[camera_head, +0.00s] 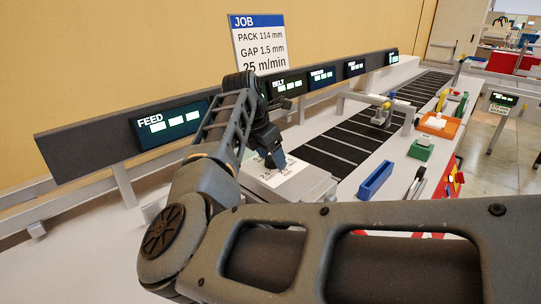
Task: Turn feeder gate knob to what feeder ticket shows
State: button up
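My gripper (275,158) is in the middle of the view, pointing down over a light block-shaped machine part (312,187). A white ticket or label (290,172) lies on that part's top by the fingertips; a piece of print like "2.5" shows, but the rest is too small or hidden to read. I cannot tell whether the gripper is open or shut, or whether it touches anything. No feeder gate knob can be made out; my arm covers much of the near area. A display marked FEED (172,124) is on the dark panel at left.
A JOB sign (260,45) reads PACK 114 mm, GAP 1.5 mm, 25 m/min. The dark display panel (80,147) runs along the back. A dark belt (345,143) stretches away to the right. A blue tray (375,181), green block (421,149) and orange tray (438,125) stand right of it.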

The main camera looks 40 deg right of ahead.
aim_at(262, 170)
jog(key=b+v, duration=0.1)
jog(key=v, duration=0.6)
jog(key=shift+r, duration=0.4)
jog(key=shift+a, duration=0.1)
